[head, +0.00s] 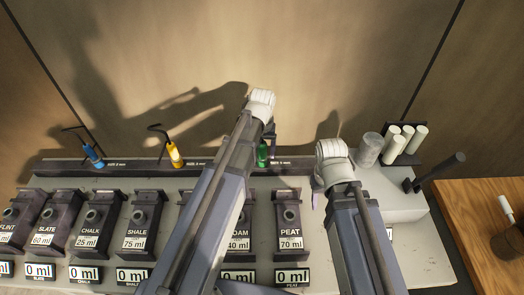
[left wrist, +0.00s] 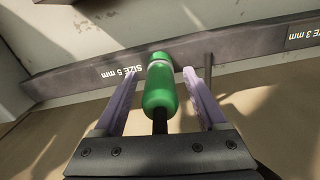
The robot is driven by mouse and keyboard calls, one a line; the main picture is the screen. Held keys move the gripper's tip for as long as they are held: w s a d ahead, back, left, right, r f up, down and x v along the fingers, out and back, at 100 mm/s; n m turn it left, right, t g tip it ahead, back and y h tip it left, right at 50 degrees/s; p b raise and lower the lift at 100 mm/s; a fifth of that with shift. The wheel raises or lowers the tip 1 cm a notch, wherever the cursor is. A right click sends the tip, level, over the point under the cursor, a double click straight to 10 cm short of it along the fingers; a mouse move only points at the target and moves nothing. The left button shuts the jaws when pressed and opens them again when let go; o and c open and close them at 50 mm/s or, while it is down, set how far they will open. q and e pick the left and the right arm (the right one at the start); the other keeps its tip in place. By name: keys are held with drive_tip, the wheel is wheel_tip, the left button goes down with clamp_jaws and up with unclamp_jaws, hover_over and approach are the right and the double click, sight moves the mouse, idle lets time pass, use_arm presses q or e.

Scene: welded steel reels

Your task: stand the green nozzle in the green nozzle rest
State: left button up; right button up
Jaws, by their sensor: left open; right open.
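The green nozzle (head: 263,154) is at the dark rail along the back of the bench, partly hidden by my left arm. In the left wrist view the green nozzle (left wrist: 160,92) lies between the two open fingers of my left gripper (left wrist: 160,73), with a gap visible on both sides. Its far end meets the rail (left wrist: 240,47) beside the "SIZE 5 mm" label; the green nozzle rest itself is hidden, so I cannot tell how deep it sits. My left gripper (head: 268,132) is mostly hidden in the head view. My right gripper (head: 316,198) is open and empty above the bench.
A blue nozzle (head: 93,155) and a yellow nozzle (head: 174,154) stand tilted in the rail to the left. Labelled dispensers, such as PEAT (head: 290,225), line the front. A clear cup (head: 369,149) and white cylinders (head: 402,141) stand at the right.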

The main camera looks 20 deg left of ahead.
use_arm(q)
wheel_tip(320, 180, up, 8)
drive_tip(key=p, duration=0.8)
drive_tip(key=shift+f, duration=0.1)
use_arm(e)
wheel_tip(320, 180, up, 8)
drive_tip(key=shift+f, duration=0.15)
